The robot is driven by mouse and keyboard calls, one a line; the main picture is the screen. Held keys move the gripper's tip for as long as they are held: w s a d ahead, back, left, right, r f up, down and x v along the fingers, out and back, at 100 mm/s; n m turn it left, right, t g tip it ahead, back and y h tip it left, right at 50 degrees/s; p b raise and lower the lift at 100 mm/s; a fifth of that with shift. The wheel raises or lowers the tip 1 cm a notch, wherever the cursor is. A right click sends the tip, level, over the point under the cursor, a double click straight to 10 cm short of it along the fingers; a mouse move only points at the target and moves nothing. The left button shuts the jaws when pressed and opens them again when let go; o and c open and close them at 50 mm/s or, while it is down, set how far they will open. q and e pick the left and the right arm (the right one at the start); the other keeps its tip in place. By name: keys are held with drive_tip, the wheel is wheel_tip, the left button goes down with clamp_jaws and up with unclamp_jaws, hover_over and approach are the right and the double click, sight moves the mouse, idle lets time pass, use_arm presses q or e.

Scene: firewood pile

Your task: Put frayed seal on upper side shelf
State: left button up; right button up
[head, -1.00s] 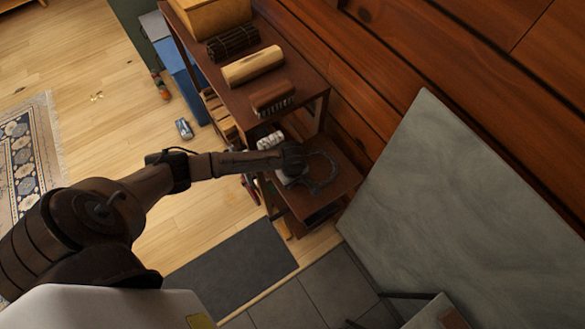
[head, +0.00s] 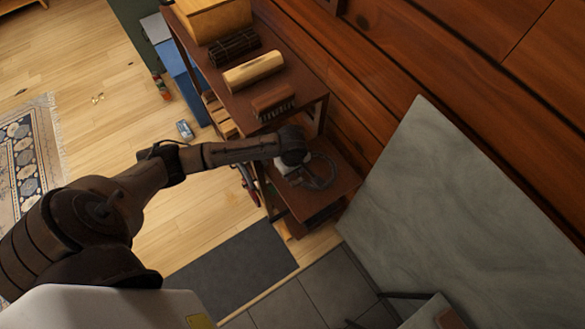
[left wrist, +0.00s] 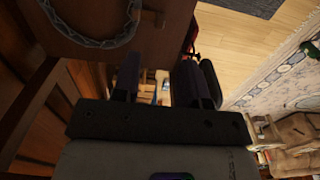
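The frayed seal, a grey ring (head: 326,172), lies flat on a brown side shelf (head: 343,187) at the right end of the rack. In the left wrist view, the ring (left wrist: 92,44) shows at the upper left on the brown shelf board (left wrist: 165,25). My left gripper (head: 287,165) is beside the ring, on its left in the head view, and its fingers are mostly hidden there by my wrist. In the left wrist view, my left gripper (left wrist: 157,82) has its fingers apart, with nothing seen between them. My right gripper is not in view.
The rack's top (head: 216,82) holds a wooden box (head: 215,18), a dark bundle (head: 234,47), a wooden roll (head: 253,70) and a brush (head: 273,100). A plank wall stands close behind. A grey slab (head: 445,200) is at right. Floor shows at left.

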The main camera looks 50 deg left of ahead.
use_arm(q)
drive_tip(key=s+d+r+m+t+h, duration=0.1)
drive_tip(key=s+d+m+t+h, duration=0.1)
drive_tip(key=s+d+m, duration=0.8)
drive_tip(key=s+a+r+m+t+y, duration=0.1)
drive_tip(key=s+r+m, duration=0.3)
drive_tip(key=s+m, duration=0.4)
drive_tip(key=shift+s+a+r+t+y, duration=0.2)
drive_tip(key=shift+s+t+y, duration=0.15)
drive_tip(key=shift+s, duration=0.85)
drive_tip(key=shift+d, duration=0.1)
